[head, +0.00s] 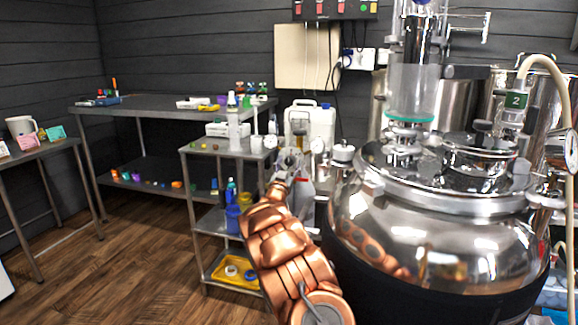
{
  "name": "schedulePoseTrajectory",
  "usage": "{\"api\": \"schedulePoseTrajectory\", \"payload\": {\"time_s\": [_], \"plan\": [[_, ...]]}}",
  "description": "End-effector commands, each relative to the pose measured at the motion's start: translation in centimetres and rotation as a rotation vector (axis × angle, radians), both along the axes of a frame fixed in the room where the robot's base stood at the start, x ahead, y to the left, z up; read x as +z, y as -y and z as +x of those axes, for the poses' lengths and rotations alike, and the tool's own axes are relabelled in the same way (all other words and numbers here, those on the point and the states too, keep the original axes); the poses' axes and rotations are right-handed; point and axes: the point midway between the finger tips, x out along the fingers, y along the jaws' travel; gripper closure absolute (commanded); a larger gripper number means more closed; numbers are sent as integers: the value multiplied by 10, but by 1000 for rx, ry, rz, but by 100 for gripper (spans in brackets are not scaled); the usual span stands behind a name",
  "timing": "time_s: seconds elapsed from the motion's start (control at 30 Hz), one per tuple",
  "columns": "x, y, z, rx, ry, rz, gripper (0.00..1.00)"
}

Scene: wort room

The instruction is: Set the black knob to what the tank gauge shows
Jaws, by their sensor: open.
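A large polished steel tank (440,235) with a domed lid fills the right side. A round gauge (571,150) with a pale face sits at its right, cut by the picture's edge; its reading is too small to make out. A second small round dial (318,145) shows near my gripper; I cannot tell what it belongs to. My gripper (291,158), at the end of my copper-coloured arm, is open and seen from behind, left of the tank, in front of the steel cart. I cannot pick out the black knob in this view.
A steel cart (205,149) with bottles and a yellow tray (232,274) stands behind my gripper. A dark control box (335,9) hangs on the back wall. Benches with small items stand left. The wooden floor (130,270) at front left is clear.

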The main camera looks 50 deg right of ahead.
Motion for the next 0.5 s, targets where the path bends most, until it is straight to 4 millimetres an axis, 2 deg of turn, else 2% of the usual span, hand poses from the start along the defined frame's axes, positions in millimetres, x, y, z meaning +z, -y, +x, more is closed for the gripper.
{"api": "schedulePoseTrajectory", "payload": {"time_s": [0.17, 0.5], "plan": [[0, 0, 0, 0, -1, 1, 37], [0, 0, 0, 1, -1, 1, 72]]}}
